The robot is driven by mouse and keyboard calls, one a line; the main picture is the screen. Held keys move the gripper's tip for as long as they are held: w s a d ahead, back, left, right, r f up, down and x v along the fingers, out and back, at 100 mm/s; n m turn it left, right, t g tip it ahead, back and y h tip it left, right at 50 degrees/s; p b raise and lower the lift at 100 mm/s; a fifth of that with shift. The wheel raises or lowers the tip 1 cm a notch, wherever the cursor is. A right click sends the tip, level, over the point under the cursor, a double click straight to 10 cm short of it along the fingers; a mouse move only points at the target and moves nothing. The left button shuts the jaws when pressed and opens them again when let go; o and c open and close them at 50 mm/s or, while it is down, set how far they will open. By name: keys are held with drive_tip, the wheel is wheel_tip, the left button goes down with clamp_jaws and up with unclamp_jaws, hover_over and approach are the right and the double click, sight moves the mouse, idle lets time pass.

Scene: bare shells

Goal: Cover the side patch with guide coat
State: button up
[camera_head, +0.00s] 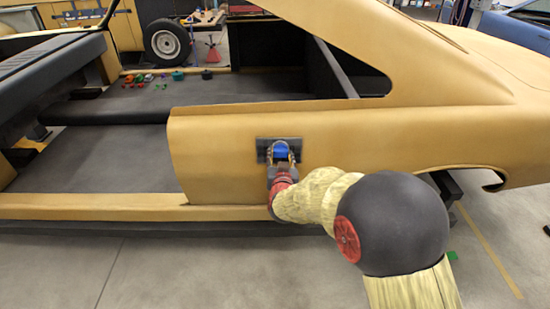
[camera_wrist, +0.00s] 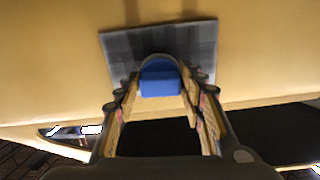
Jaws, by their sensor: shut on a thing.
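The side patch (camera_head: 264,150) is a dark grey rectangle on the tan rear side panel of the car shell. In the wrist view the patch (camera_wrist: 118,52) shows streaky grey shades. My gripper (camera_head: 282,160) is in front of the patch, and its fingers (camera_wrist: 160,95) are closed on a blue block-like applicator (camera_wrist: 160,82) with a rounded grey part behind it. The applicator (camera_head: 281,150) lies over the lower middle of the patch. It hides part of the patch, and I cannot tell whether it touches the surface.
The tan car shell (camera_head: 380,130) has an open door gap and a bare dark floor (camera_head: 100,160) inside. Several small coloured items (camera_head: 160,77) lie on it at the back. A wheel (camera_head: 166,43) stands beyond. The concrete floor (camera_head: 150,275) in front is clear.

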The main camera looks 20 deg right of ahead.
drive_tip(key=shift+s+d+b, duration=0.25)
drive_tip(key=shift+d+b, duration=0.05)
drive_tip(key=shift+d, duration=0.45)
drive_tip(key=shift+s+d+b, duration=0.25)
drive_tip(key=shift+d+b, duration=0.1)
drive_tip(key=shift+d, duration=0.35)
drive_tip(key=shift+s+d+b, duration=0.25)
drive_tip(key=shift+d+b, duration=0.05)
drive_tip(key=shift+d, duration=0.45)
drive_tip(key=d, duration=0.1)
drive_tip(key=s+d, duration=0.1)
drive_tip(key=d, duration=0.1)
drive_tip(key=shift+d, duration=0.1)
drive_tip(key=shift+w+a+r, duration=0.1)
drive_tip(key=shift+w+a, duration=0.15)
drive_tip(key=shift+a, duration=0.5)
drive_tip(key=shift+w+a, duration=0.3)
drive_tip(key=shift+a, duration=0.45)
drive_tip(key=shift+w+a+r, duration=0.1)
drive_tip(key=shift+w+a, duration=0.15)
drive_tip(key=shift+a, duration=0.5)
drive_tip(key=w+a+p, duration=0.2)
drive_tip(key=w+a, duration=0.1)
drive_tip(key=a, duration=0.8)
drive_tip(key=shift+w+a+f+p, duration=0.2)
drive_tip(key=shift+w+a+p, duration=0.05)
drive_tip(key=shift+w+p, duration=0.1)
drive_tip(key=shift+s, duration=0.15)
